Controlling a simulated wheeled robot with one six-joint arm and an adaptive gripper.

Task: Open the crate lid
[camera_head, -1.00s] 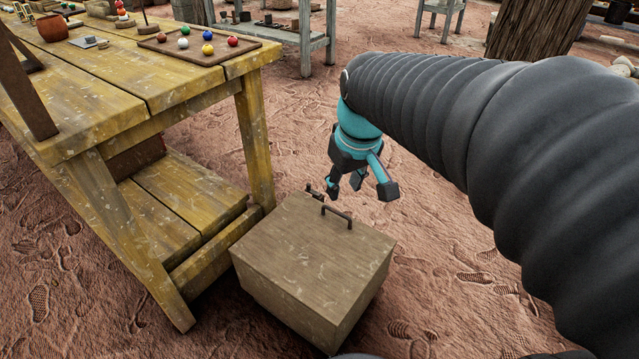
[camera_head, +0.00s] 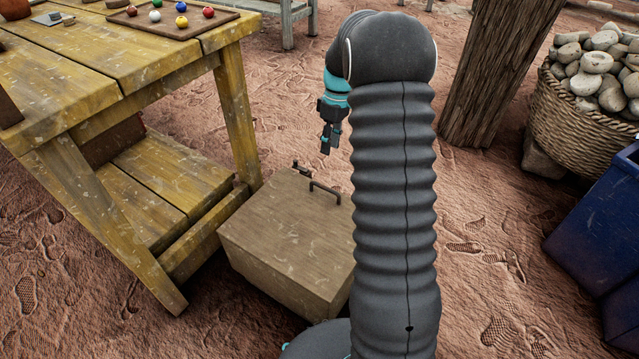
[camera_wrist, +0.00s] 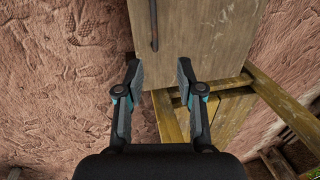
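The wooden crate (camera_head: 278,238) stands on the sand beside the yellow table, its flat lid shut. A dark bar handle (camera_head: 325,188) sits on the lid near its far edge, with a small dark fitting (camera_head: 297,168) at the far corner. My gripper (camera_head: 327,150) points down above the far side of the crate, apart from the handle. In the wrist view my gripper (camera_wrist: 160,77) is open and empty. The crate lid (camera_wrist: 195,35) and handle (camera_wrist: 154,25) lie ahead of the fingers there. My arm hides part of the crate's right side.
The yellow wooden table (camera_head: 110,85) with a lower shelf stands close to the crate's left. A wooden post (camera_head: 490,75), a basket of stones (camera_head: 570,115) and a blue bin (camera_head: 605,225) are on the right. Sand between my arm and the bin is clear.

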